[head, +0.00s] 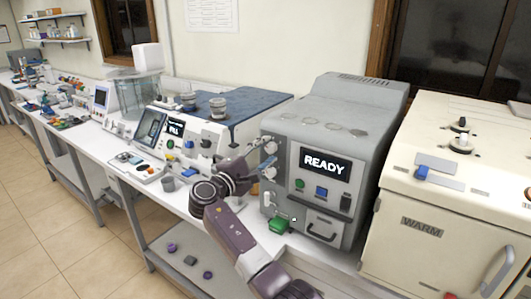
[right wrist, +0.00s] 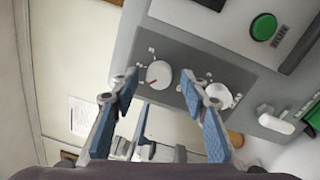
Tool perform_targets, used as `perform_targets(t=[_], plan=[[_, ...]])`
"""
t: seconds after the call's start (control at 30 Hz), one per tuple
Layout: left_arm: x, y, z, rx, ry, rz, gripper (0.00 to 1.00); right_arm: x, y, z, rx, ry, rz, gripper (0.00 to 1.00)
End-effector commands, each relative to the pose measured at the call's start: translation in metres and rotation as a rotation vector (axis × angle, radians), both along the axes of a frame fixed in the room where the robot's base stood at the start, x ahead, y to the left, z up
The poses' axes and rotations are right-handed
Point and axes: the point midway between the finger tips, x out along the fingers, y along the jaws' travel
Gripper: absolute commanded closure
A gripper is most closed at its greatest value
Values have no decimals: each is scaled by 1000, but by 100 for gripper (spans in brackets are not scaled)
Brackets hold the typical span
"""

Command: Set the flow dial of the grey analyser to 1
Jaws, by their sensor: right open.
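The grey analyser (head: 362,113) stands on the bench with its screen reading READY. Its left side panel carries white dials. In the right wrist view one round white dial (right wrist: 158,74) with a red pointer line lies between my fingertips, and a second white dial (right wrist: 222,96) is partly behind the right finger. My left gripper is not in view.
A white analyser (head: 205,137) with a blue top stands left of the grey one. A cream WARM cabinet (head: 423,232) stands close on the right. A green button (right wrist: 264,27) marked RUN is near the dials. A small grey cup (head: 168,183) stands on the bench.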

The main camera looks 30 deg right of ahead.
Motion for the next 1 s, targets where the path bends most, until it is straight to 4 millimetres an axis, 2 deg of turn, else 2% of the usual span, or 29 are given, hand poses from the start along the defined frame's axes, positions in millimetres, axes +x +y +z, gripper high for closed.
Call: perform_targets(t=[0.17, 0.4, 0.6, 0.77, 1.0], plan=[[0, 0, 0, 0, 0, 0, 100, -8, 21, -2, 1, 0, 4, 59], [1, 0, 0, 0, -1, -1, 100, -28, 69, -5, 3, 1, 4, 59], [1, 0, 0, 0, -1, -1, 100, -40, 99, -6, 2, 2, 3, 59], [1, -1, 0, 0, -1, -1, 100, -45, 110, -6, 1, 3, 2, 59], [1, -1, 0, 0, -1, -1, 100, -46, 111, -6, 1, 3, 2, 59]])
